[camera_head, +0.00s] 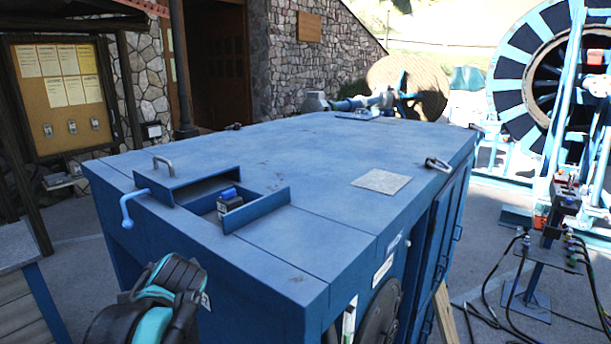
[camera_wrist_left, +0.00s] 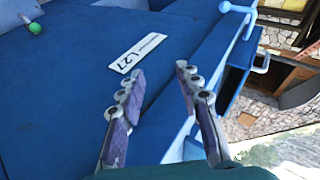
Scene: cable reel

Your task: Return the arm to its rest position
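My left arm (camera_head: 150,305), black and teal, shows at the bottom left of the head view, low in front of the blue cabinet (camera_head: 300,160). Its gripper is hidden in that view. In the left wrist view my left gripper (camera_wrist_left: 157,72) has its two fingers spread apart with nothing between them. Behind the fingers is a blue surface with a white label reading L27 (camera_wrist_left: 136,53). I cannot tell the gap between the fingers and that surface. My right arm and gripper are in neither view.
The cabinet top has an open hatch (camera_head: 255,212) holding a dark, blue-topped item (camera_head: 229,200). A handle (camera_head: 163,165), a blue lever (camera_head: 131,208) and a grey plate (camera_head: 382,181) are nearby. A hose stand (camera_head: 550,240) and large reel (camera_head: 540,75) stand right.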

